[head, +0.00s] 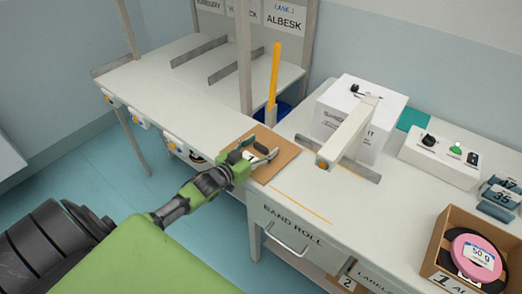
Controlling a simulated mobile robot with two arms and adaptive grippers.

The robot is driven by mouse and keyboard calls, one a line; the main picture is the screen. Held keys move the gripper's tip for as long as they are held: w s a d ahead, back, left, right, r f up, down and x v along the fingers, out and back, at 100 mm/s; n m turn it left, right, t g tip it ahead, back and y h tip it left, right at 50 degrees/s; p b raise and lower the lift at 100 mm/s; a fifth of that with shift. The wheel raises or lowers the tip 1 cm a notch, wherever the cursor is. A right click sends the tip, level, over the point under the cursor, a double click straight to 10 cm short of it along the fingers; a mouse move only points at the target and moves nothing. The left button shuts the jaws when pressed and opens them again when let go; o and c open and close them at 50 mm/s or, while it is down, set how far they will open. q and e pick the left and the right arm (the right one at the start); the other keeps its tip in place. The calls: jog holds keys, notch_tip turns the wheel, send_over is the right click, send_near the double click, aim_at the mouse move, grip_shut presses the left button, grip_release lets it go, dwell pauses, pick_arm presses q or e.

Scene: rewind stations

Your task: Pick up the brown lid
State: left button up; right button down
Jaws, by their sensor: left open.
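A flat brown square panel, which looks like the brown lid (284,158), lies on the white bench top near its front edge, beside the wooden-ended arm of the white box. My left gripper (266,148) is over it with its fingers apart and nothing held between them. The gripper and its green wrist hide part of the panel. I cannot tell whether the fingers touch it. My right gripper is not in view.
A white machine (362,112) stands behind the panel on the right. A control box (440,160) with knobs is farther right. An open cardboard box (440,262) holds a pink reel (475,258). A blue bin (284,111) and upright posts stand behind.

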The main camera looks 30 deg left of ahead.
pick_arm(q)
jog(key=c, duration=1.2)
jog(key=shift+c, duration=0.2)
jog(key=shift+r, duration=0.1)
